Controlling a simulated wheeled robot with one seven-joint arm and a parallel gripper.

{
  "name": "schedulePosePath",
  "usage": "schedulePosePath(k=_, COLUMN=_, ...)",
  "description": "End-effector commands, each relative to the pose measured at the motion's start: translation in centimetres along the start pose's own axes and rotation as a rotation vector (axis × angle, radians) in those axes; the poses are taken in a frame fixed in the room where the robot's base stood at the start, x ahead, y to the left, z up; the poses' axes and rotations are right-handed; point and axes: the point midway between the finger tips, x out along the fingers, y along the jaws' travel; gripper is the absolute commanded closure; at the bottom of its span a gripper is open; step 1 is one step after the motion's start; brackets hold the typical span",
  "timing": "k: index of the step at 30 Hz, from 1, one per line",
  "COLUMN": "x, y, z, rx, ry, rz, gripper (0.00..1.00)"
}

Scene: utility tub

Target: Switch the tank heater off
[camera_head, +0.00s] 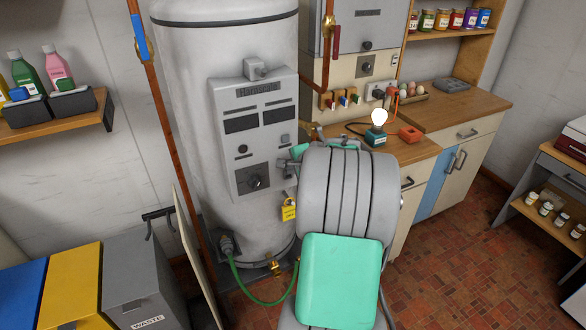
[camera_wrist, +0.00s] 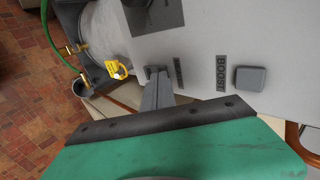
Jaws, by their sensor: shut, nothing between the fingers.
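The tank heater (camera_head: 190,120) is a tall pale cylinder with a grey control panel (camera_head: 236,92) on its front. The panel carries dark display windows, a dark plate with a round knob (camera_head: 256,182) and a small grey button (camera_head: 285,138) at its right side. In the wrist view a square grey button (camera_wrist: 250,78) stands beside a BOOST label. My gripper (camera_wrist: 156,76) is shut and empty, its fingertips close to the panel at a small dark control beside another label, unreadable here. The fingertips hide most of that control; contact is unclear. In the head view my arm covers the panel's lower right.
A yellow padlock tag (camera_head: 289,210) hangs below the panel. A copper pipe (camera_head: 152,80) runs at the left, and a green hose (camera_head: 250,297) lies below. Bins stand front left.

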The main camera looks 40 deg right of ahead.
Motion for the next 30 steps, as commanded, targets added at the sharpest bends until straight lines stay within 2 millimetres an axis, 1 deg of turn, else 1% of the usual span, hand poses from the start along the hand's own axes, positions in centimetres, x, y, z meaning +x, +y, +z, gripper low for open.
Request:
schedulePosePath(k=13, x=-1.1, y=-1.2, z=0.0, rx=0.000, ry=0.000, rz=0.000, gripper=1.00)
schedulePosePath(k=24, x=-1.2, y=-1.1, z=0.0, rx=0.000, ry=0.000, rz=-0.001, gripper=1.00)
schedulePosePath(k=26, x=-1.5, y=-0.9, z=0.1, rx=-0.001, ry=0.000, rz=0.000, gripper=1.00)
schedulePosePath(k=30, x=-3.1, y=-0.2, z=0.4, rx=-0.002, ry=-0.001, rz=-0.002, gripper=1.00)
